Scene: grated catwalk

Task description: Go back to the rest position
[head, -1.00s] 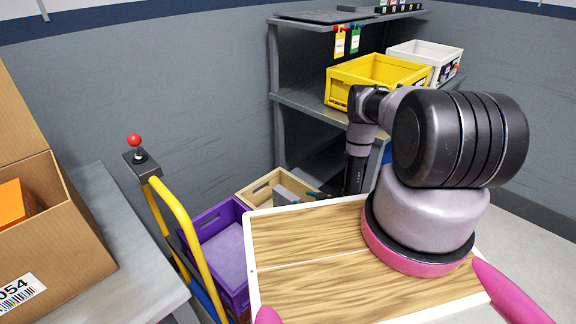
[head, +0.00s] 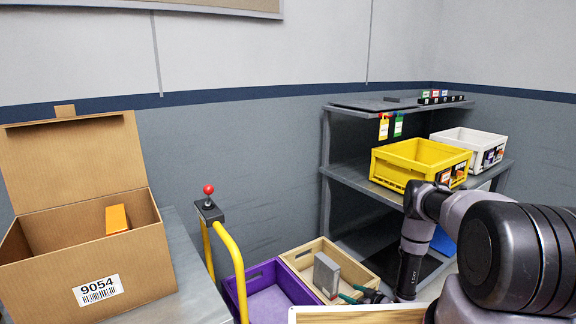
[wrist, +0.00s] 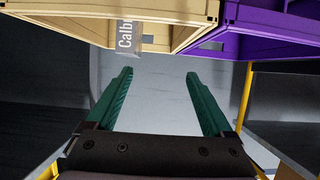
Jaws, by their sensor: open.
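My gripper (wrist: 160,105) shows in the wrist view with its two green fingers spread apart and nothing between them. In the head view my gripper (head: 355,296) is small and low, partly hidden by my arm, by the wooden crate. The tan wooden crate (head: 296,263) holds a grey block (head: 326,273) and stands beside the purple crate (head: 243,277). In the wrist view, the wooden crate (wrist: 85,12) and the purple crate (wrist: 265,35) lie beyond the fingertips. I cannot tell whether the fingers touch anything.
A grey shelf (head: 350,174) holds a yellow bin (head: 408,170) and a white bin (head: 463,146). A cardboard box (head: 141,258) with an orange item stands on a metal table (head: 190,287). A yellow rail (head: 231,259) with a red-knobbed lever (head: 208,200) stands between table and crates.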

